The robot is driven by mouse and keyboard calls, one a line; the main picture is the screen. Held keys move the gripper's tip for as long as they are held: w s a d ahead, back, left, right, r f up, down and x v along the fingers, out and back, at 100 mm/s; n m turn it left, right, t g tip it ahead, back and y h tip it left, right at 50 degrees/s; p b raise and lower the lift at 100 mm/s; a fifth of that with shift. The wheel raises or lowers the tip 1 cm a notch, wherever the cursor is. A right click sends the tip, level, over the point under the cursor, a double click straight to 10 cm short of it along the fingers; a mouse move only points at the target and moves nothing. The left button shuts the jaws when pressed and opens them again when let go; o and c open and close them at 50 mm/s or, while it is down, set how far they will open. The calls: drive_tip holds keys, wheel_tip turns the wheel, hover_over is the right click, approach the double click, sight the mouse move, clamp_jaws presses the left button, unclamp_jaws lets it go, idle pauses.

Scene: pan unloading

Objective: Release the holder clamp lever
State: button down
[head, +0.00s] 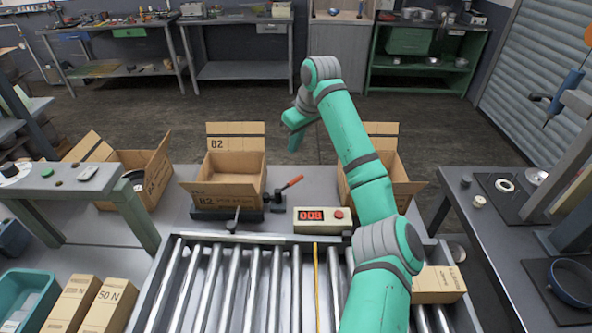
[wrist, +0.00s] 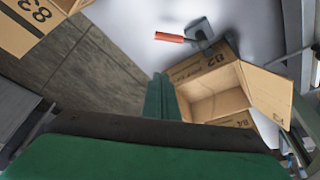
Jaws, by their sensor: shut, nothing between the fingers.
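A counter box reading 003 (head: 323,219) stands right of the lever, before the roller conveyor (head: 250,285). An open box (head: 405,180) stands behind my arm, another (head: 150,170) at left. Side tables flank the bench.

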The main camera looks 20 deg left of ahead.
drive_tip(key=shift+s+a, duration=0.1)
drive_tip(key=shift+a, duration=0.15)
drive_tip(key=x, duration=1)
drive_tip(key=shift+d+f, duration=0.1)
drive_tip(key=d, duration=0.1)
drive_tip(key=s+d, duration=0.1)
drive_tip(key=shift+s+d+f, duration=0.1)
drive_tip(key=shift+d+f, duration=0.1)
drive_tip(key=shift+d, duration=0.05)
drive_tip(key=shift+s+d, duration=0.2)
drive_tip(key=shift+d, duration=0.35)
drive_tip(key=shift+s+a, duration=0.1)
